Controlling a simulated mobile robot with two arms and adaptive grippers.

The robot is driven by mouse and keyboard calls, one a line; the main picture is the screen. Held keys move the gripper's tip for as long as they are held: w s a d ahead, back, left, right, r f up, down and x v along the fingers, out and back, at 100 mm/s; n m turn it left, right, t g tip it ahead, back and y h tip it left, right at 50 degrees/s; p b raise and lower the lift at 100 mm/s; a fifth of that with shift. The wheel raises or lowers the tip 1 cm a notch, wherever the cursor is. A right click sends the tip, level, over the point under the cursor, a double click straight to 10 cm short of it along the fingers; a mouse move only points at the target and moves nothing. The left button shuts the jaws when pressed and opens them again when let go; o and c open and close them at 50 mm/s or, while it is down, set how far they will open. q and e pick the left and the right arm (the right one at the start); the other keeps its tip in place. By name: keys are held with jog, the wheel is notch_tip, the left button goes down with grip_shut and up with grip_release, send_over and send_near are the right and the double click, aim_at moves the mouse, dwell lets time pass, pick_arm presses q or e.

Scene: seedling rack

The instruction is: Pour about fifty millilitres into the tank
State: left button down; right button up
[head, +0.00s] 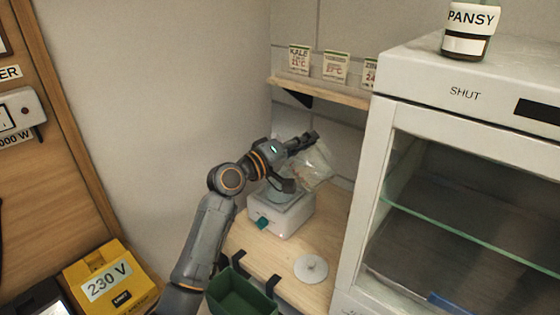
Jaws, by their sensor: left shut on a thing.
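My left gripper (301,161) is shut on a clear jug (318,169). It holds the jug tilted above the tank (294,222), a white box with a teal tap or knob low on its front. The tank stands on a pale wooden bench. The arm and jug cover part of the tank's top, and I cannot make out the liquid level in either. A round white lid (311,268) with a small knob lies on the bench in front of the tank. My right gripper is out of view.
A white cabinet (465,92) with a glass front stands close on the right, with a PANSY bottle (468,30) on top. A shelf (335,93) with seed packets hangs behind. A green bin (240,296) hangs at the bench edge. A yellow 230 V box (112,282) stands lower left.

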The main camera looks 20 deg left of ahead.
pick_arm(q)
jog(key=shift+w+a+r+n+p, duration=0.4)
jog(key=shift+a+r+n+p, duration=0.35)
jog(key=shift+n+p, duration=0.2)
jog(key=shift+w+a, duration=0.1)
jog(key=shift+a, duration=0.1)
jog(key=shift+w+a+r+n, duration=0.25)
jog(key=shift+w+a+n, duration=0.2)
jog(key=shift+a, duration=0.15)
dwell(1.4)
